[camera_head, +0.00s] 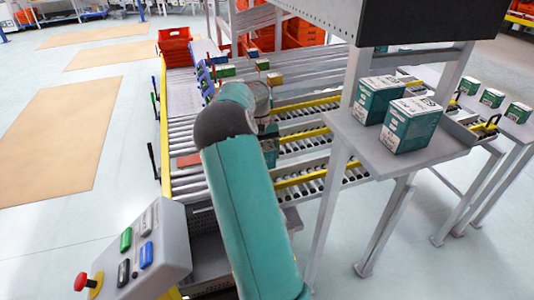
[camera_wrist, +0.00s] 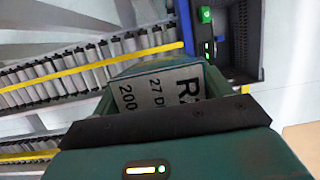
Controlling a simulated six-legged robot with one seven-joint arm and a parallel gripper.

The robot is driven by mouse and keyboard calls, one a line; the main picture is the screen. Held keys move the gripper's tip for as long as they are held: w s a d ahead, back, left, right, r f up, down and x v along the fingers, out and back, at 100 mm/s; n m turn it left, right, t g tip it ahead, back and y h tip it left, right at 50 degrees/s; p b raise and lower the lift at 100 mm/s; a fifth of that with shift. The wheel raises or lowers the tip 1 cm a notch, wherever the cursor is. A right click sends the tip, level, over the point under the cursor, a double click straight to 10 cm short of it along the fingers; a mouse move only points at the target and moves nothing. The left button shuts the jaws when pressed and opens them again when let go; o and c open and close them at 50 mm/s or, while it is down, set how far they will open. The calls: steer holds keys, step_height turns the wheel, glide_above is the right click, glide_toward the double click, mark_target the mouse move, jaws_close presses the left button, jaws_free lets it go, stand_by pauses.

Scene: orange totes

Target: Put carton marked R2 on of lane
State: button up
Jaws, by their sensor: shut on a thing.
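A carton with a white label (camera_wrist: 160,90) shows in the wrist view. Its label reads sideways, starting with "R" and a partly hidden character, with "27 D" and "200" below. My gripper (camera_wrist: 172,118) is shut on this carton, and its dark jaw edge covers the near part of it. Roller lanes (camera_wrist: 60,84) with yellow rails lie beyond the carton, to the left. In the head view the roller lanes (camera_head: 310,146) run to the right of my arm. My teal arm hides most of my gripper and the carton there.
Two teal-and-white cartons (camera_head: 412,122) stand on a grey shelf (camera_head: 420,160) at right, with several more cartons farther right. Orange totes (camera_head: 175,47) stand at the back. A control box (camera_head: 140,255) with coloured buttons is at lower left. Posts and yellow rails border the lanes.

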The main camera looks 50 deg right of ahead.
steer(key=shift+w+d+f, duration=0.1)
steer(key=shift+w+f, duration=0.05)
steer(key=shift+f, duration=0.3)
steer(key=shift+w+d+f, duration=0.1)
steer(key=shift+w+f, duration=0.05)
steer(key=shift+f, duration=0.3)
steer(key=shift+s+a+f, duration=0.15)
steer(key=shift+f, duration=3.05)
steer(key=o, duration=1.1)
steer(key=shift+o, duration=0.2)
steer(key=v, duration=1.3)
steer(key=shift+r, duration=0.4)
